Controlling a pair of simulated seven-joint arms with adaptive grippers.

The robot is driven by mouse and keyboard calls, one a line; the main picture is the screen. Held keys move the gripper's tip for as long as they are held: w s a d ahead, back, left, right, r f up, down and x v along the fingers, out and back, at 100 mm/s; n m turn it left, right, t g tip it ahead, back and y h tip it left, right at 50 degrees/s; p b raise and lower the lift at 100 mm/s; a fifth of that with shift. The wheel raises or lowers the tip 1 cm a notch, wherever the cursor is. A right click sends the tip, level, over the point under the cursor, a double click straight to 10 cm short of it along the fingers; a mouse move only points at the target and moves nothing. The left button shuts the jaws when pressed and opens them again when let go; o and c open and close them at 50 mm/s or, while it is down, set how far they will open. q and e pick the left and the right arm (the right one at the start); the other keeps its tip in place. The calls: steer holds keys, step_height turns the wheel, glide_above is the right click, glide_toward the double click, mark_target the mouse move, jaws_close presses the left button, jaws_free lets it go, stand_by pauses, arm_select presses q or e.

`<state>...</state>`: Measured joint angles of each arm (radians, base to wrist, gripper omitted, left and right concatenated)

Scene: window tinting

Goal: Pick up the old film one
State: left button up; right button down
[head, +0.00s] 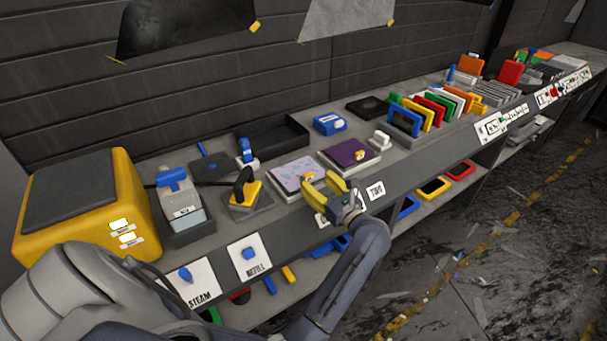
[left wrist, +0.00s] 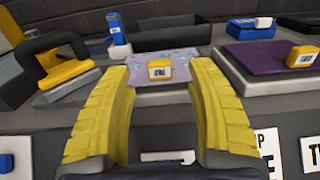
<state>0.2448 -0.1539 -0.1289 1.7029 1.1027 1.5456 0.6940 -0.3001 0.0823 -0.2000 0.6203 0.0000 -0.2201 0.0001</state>
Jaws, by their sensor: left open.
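A pale pink and blue patterned sheet (head: 290,178) lies on a flat pad on the bench, with a small yellow tab (head: 308,177) at its near edge. A dark purple sheet (head: 343,153) with its own yellow tab (head: 360,155) lies on a pad to its right. I cannot read which is old film one. My left gripper (head: 319,181) is open and empty at the near edge of the patterned sheet. In the left wrist view the patterned sheet's tab (left wrist: 160,70) shows between the yellow fingers, beyond the tips. My right gripper is not in view.
A yellow iron-like tool (head: 245,192) and a steamer with a blue handle (head: 180,200) stand left of the pads. A yellow box (head: 85,205) is at far left. A rack of coloured frames (head: 430,110) stands right.

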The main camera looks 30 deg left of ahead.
mark_target(310, 177)
arm_select(q)
steer(key=shift+x, duration=2.55)
jaws_close()
